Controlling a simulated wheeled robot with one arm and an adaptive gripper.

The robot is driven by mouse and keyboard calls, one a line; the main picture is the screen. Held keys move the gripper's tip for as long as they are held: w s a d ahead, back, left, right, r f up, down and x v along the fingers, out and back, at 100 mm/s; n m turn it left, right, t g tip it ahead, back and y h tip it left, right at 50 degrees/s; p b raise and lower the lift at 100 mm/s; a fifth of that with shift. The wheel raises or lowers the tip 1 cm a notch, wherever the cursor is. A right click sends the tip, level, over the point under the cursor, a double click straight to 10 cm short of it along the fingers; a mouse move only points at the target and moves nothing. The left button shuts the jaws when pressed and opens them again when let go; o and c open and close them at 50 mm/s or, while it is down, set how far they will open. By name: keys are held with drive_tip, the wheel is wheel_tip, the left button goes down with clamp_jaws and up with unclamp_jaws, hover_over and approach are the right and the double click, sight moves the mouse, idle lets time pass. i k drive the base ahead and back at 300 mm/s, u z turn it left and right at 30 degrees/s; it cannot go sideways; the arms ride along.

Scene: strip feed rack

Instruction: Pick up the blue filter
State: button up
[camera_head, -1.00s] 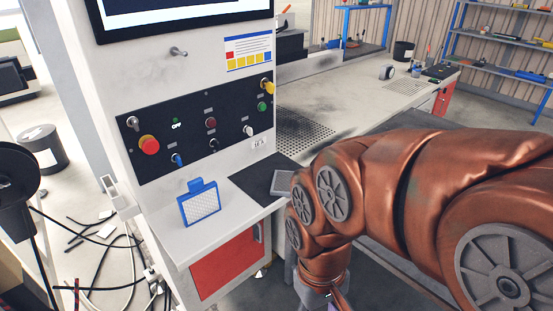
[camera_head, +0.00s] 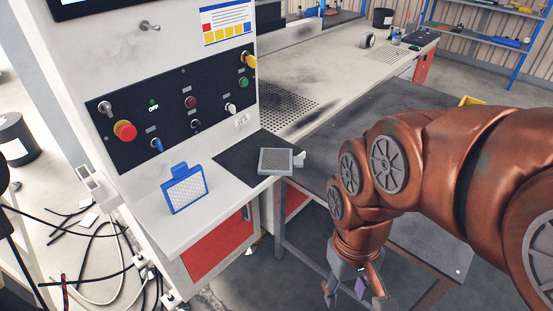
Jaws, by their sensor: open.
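The blue filter (camera_head: 187,190) has a blue frame, a pale mesh face and a blue tab on top. It stands upright, leaning slightly, on the left part of the white ledge below the control panel. My gripper (camera_head: 352,294) is at the bottom of the view, pointing down, to the right of and lower than the filter. Its fingers are apart, and nothing shows held in them. It is well clear of the filter.
A grey filter (camera_head: 275,161) lies on a black mat (camera_head: 232,160) right of the blue one. The control panel (camera_head: 172,111) with knobs and buttons rises behind. A dark table (camera_head: 400,118) stands at right. Cables (camera_head: 92,248) lie on the floor at left.

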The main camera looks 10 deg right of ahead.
sight(188, 185)
drive_tip(key=u, duration=2.75)
drive_tip(key=i, duration=2.25)
drive_tip(key=z, duration=2.8)
